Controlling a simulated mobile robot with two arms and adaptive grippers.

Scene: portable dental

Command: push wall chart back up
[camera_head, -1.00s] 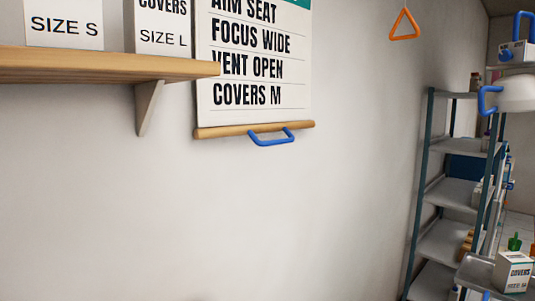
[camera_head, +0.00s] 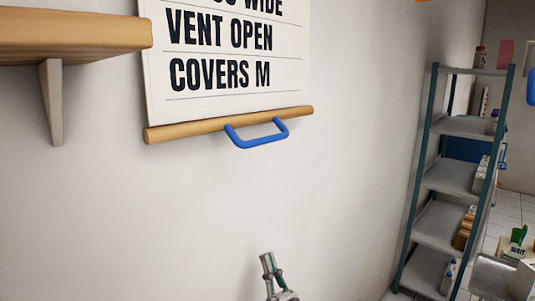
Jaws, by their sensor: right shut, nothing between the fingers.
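The wall chart (camera_head: 220,65) hangs on the white wall at the upper middle, with its top cut off by the frame. Its lower lines read "VENT OPEN" and "COVERS M". A wooden bar (camera_head: 190,129) runs along its bottom edge, and a blue handle (camera_head: 257,142) hangs from the bar. My right gripper (camera_head: 267,260) shows at the bottom middle, below the handle and apart from it. It is shut and empty. My left gripper is not in view.
A wooden shelf (camera_head: 75,37) on a bracket (camera_head: 52,100) juts from the wall at the upper left, near the chart's left edge. A metal rack (camera_head: 452,178) with several items stands at the right. The wall below the chart is clear.

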